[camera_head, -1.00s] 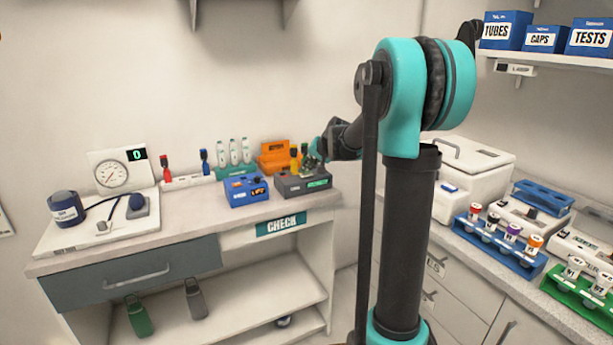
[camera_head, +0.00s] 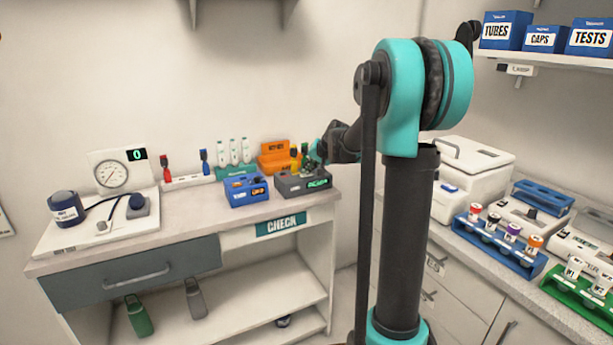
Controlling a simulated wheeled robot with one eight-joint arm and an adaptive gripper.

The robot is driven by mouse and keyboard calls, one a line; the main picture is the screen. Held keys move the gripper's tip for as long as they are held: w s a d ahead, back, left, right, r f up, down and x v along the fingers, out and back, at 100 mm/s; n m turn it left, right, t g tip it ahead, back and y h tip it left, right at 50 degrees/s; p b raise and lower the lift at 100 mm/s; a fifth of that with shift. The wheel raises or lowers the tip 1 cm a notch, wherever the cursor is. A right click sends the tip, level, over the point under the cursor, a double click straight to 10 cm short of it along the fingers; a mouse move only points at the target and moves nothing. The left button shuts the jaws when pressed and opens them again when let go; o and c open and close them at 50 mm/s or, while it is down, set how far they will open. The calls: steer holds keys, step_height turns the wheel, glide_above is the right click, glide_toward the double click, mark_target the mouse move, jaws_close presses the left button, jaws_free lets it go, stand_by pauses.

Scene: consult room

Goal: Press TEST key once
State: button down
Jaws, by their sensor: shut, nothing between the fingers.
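A dark grey device (camera_head: 292,188) stands at the right end of the left counter, with a lit green display (camera_head: 319,183) on its front. The display text is too small to read surely. No TEST label can be made out; the top of the device is partly hidden by my gripper. My gripper (camera_head: 307,167) is small in the view, pointing down at the device's top, shut and empty. I cannot tell whether its tips touch a key.
An orange holder (camera_head: 273,154) and yellow-topped item (camera_head: 294,157) stand close behind. A pressure gauge set (camera_head: 112,174) is farther left. The counter front (camera_head: 190,218) is clear.

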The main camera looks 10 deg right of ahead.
mark_target(308, 175)
steer(key=shift+f, duration=0.4)
stand_by(0.6)
steer(key=shift+r, duration=0.85)
steer(key=shift+r, duration=2.5)
steer(key=s+d+f+n+g+h, duration=0.1)
steer(key=s+f, duration=0.6)
steer(key=s, duration=0.6)
steer(key=s+d+f+n+g+h, duration=0.1)
steer(key=s+f, duration=0.7)
steer(key=s, duration=0.6)
steer(key=s+d+f+n+g+h, duration=0.1)
steer(key=s+f+n+g, duration=0.1)
steer(key=s+f, duration=0.6)
steer(key=s, duration=0.6)
steer(key=shift+d+f+h, duration=0.15)
steer(key=shift+d+h, duration=0.2)
steer(key=shift+h, duration=0.05)
